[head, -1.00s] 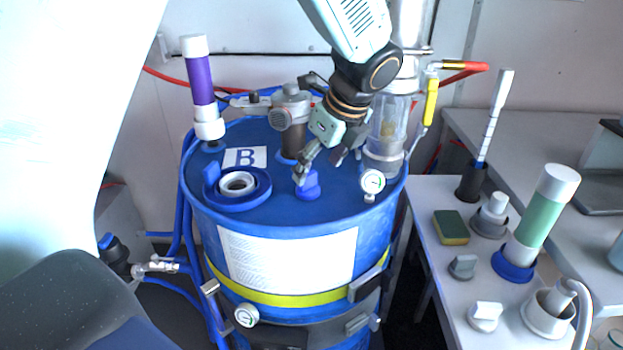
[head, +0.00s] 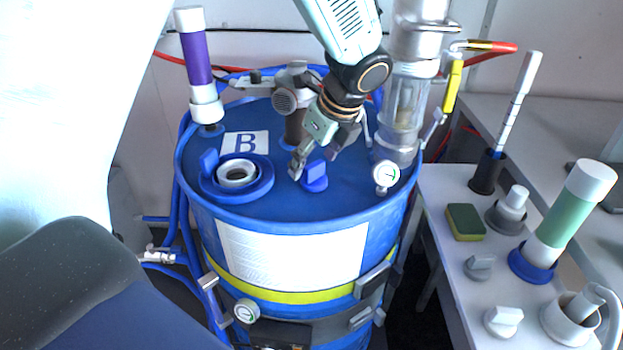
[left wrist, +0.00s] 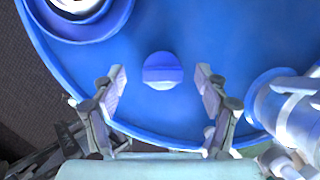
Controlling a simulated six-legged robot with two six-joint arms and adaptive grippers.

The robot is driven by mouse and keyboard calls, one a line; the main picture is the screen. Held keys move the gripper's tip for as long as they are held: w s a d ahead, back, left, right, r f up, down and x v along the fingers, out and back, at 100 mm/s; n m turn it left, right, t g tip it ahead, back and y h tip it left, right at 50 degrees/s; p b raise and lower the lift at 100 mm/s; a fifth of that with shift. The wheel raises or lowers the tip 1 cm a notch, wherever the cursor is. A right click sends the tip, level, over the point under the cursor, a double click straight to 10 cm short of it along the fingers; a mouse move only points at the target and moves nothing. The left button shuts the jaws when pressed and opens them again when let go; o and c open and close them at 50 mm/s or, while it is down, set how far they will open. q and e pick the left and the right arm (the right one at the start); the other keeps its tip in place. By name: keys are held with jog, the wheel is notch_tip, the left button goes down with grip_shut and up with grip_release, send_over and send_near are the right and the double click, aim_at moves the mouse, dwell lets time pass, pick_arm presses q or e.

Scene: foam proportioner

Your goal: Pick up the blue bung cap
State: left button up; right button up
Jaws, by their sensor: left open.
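The blue bung cap (head: 315,178), a small round cap with a raised grip, sits on top of the blue drum (head: 345,200) near its front middle. It also shows in the left wrist view (left wrist: 162,72), in the gap ahead of the jaws. My left gripper (head: 313,162) is open and empty, just above and behind the cap. In the left wrist view, its fingertips (left wrist: 160,82) lie on either side of the cap, with clear space on both sides. Contact is not visible. My right gripper is not in view.
An open bung hole with a white ring (head: 238,173) is left of the cap. A purple tube (head: 196,60), a grey pump fitting (head: 297,90) and a clear cylinder with a gauge (head: 402,110) stand on the drum. A side table (head: 450,275) holds several fittings and a sponge.

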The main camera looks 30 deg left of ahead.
pick_arm(q)
jog(key=shift+w+f, duration=0.1)
jog(key=shift+f, duration=0.65)
jog(key=shift+w+f, duration=0.1)
jog(key=shift+f, duration=0.2)
jog(key=shift+a, duration=0.35)
jog(key=shift+c, duration=0.3)
jog(key=shift+d, duration=0.3)
jog(key=c, duration=0.6)
jog(key=shift+a, duration=0.2)
jog(key=c, duration=0.5)
jog(key=shift+d, duration=0.1)
jog(key=shift+c, duration=0.8)
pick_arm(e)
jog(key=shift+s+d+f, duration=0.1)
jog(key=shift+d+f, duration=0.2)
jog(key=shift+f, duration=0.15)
